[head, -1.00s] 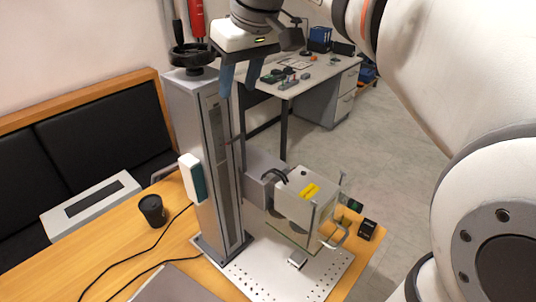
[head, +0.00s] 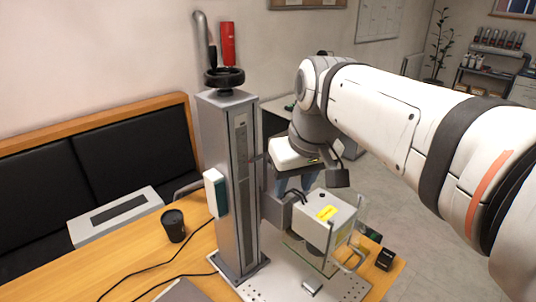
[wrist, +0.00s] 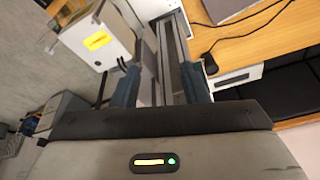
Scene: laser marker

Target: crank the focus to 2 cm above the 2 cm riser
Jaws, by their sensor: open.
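The laser marker's grey column (head: 225,185) stands upright, with a black handwheel (head: 224,78) on its top. The white marker head (head: 325,217), with a yellow label, sticks out from the column's right side above a perforated plate (head: 262,287). It also shows in the wrist view (wrist: 95,38). A small metal block (head: 312,286) lies on the plate below the head; I cannot tell if it is the riser. My gripper (head: 293,186) is open and low, right of the column and behind the head, fingers down. The wrist view shows the column between its fingers (wrist: 160,92). The scale is unreadable.
A white and green box (head: 215,192) is fixed to the column's left side. A black cup (head: 173,225) and cables lie on the wooden table (head: 125,262). A red object (head: 227,43) and a grey curved pipe (head: 202,38) show above the handwheel.

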